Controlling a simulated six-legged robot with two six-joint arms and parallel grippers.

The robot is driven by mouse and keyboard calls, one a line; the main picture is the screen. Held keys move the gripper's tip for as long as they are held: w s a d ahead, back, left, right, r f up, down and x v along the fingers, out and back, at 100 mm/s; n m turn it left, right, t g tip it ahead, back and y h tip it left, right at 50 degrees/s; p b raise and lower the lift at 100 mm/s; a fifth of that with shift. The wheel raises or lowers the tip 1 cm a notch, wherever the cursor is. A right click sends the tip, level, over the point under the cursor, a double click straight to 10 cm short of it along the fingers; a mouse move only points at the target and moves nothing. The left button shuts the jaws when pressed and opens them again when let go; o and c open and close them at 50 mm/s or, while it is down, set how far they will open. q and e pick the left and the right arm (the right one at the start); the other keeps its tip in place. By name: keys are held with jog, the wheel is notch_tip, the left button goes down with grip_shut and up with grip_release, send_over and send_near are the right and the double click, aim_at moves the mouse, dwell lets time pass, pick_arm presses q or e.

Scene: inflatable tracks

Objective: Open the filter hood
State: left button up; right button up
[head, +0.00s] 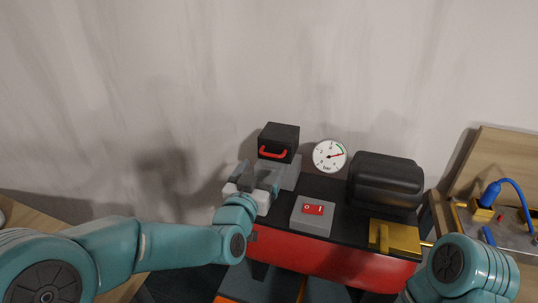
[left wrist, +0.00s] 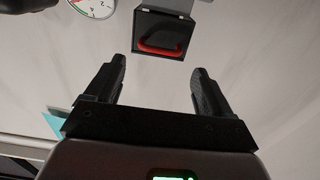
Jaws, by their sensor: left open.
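The filter hood is a black box (head: 279,137) with a red handle (head: 272,153) on its front, on a grey mount at the back left of the compressor. The hood looks shut. My left gripper (head: 258,175) is open and empty, just in front of and below the handle in the head view. In the left wrist view, the hood (left wrist: 150,22) and its red handle (left wrist: 163,50) show beyond and between the two open fingers (left wrist: 159,70), apart from them. My right arm shows at the bottom right of the head view, but its gripper does not show.
The compressor has a red body (head: 325,261), a grey box with a red switch (head: 313,210), a round gauge (head: 329,156), a black ribbed motor cover (head: 385,181) and a yellow part (head: 394,237). A wooden bench (head: 508,160) with a blue hose (head: 519,190) stands right.

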aim_at(271, 155)
pick_arm(q)
jog(key=p+x, duration=0.1)
jog(key=x, duration=0.5)
jog(key=shift+d, duration=0.1)
jog(key=shift+f, duration=0.1)
